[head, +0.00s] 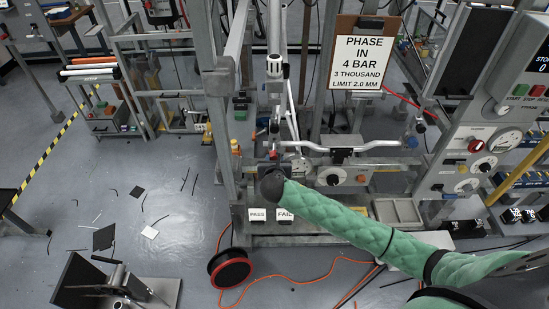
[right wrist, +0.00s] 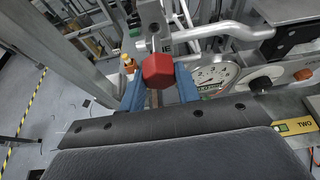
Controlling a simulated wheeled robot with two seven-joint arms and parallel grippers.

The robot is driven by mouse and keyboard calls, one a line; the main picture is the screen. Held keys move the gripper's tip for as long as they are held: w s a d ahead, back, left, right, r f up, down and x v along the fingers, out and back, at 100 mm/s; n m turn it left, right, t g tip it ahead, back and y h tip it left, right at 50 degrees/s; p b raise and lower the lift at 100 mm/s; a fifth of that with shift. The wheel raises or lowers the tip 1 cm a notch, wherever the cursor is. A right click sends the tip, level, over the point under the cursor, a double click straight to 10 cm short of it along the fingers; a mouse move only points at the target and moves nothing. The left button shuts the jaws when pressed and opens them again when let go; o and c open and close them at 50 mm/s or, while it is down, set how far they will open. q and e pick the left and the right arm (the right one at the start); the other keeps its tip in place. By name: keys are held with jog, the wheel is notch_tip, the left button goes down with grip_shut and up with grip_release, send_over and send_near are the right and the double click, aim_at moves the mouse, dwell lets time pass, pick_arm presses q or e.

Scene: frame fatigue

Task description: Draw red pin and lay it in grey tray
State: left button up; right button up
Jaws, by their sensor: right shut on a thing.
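The red pin (right wrist: 158,70) shows its hexagonal head in the right wrist view, between the two blue fingers of my right gripper (right wrist: 159,86). The gripper is shut on it. The pin's shank is mostly hidden, so I cannot tell how far it sits in the frame. In the head view my green-sleeved right arm reaches in from the lower right, and its gripper (head: 274,162) is at the middle of the test frame, largely hidden by the wrist. The grey tray (head: 398,212) lies on the bench to the right of the gripper and looks empty. My left gripper is not in view.
PASS (head: 257,215) and FAIL (head: 285,214) labels stand at the bench front. A white handlebar (head: 345,150) and a dial gauge (right wrist: 212,77) are close to the right of the gripper. A cable reel (head: 229,269) and orange cable lie on the floor.

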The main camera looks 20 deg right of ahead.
jog(key=shift+s+a+p, duration=0.25)
jog(key=shift+s+p, duration=0.1)
jog(key=shift+s, duration=0.5)
jog(key=shift+s+a+p, duration=0.25)
jog(key=shift+s+p, duration=0.1)
jog(key=shift+s, duration=0.5)
